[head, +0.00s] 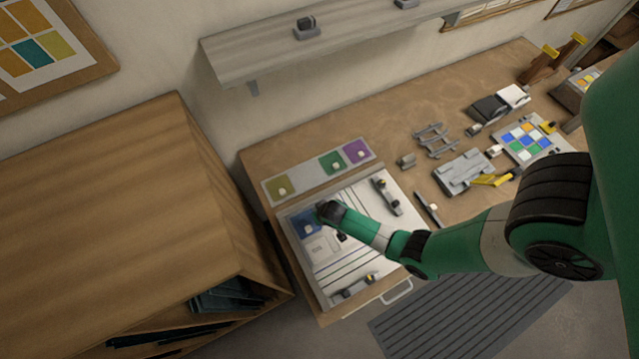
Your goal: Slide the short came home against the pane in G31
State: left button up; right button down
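My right arm comes in from the right, and its dark gripper (328,212) is over the upper left part of the white work board (325,292). It is at the right edge of a blue pane (302,219) with a pale knob. The arm and gripper cover part of the board. I cannot tell whether the fingers are open or shut. Thin dark cames (352,264) lie in parallel lines on the board; I cannot tell which is the short one. No G31 label is readable. My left gripper is not in view.
A grey strip (305,174) behind the board holds olive, green and purple panes. Dark clamp-like blocks sit on the board at its right (386,196) and front (354,287). Tools, a grey rack (434,140) and a multicoloured grid panel (530,139) occupy the right bench.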

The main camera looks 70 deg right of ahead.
jog(key=shift+w+a, duration=0.4)
jog(key=shift+w, duration=0.05)
dwell(1.1)
jog(key=c, duration=0.6)
grip_release()
jog(key=shift+w+a, duration=0.1)
notch_tip(320, 180, up, 7)
jog(key=p, duration=0.6)
jog(key=shift+p, duration=0.3)
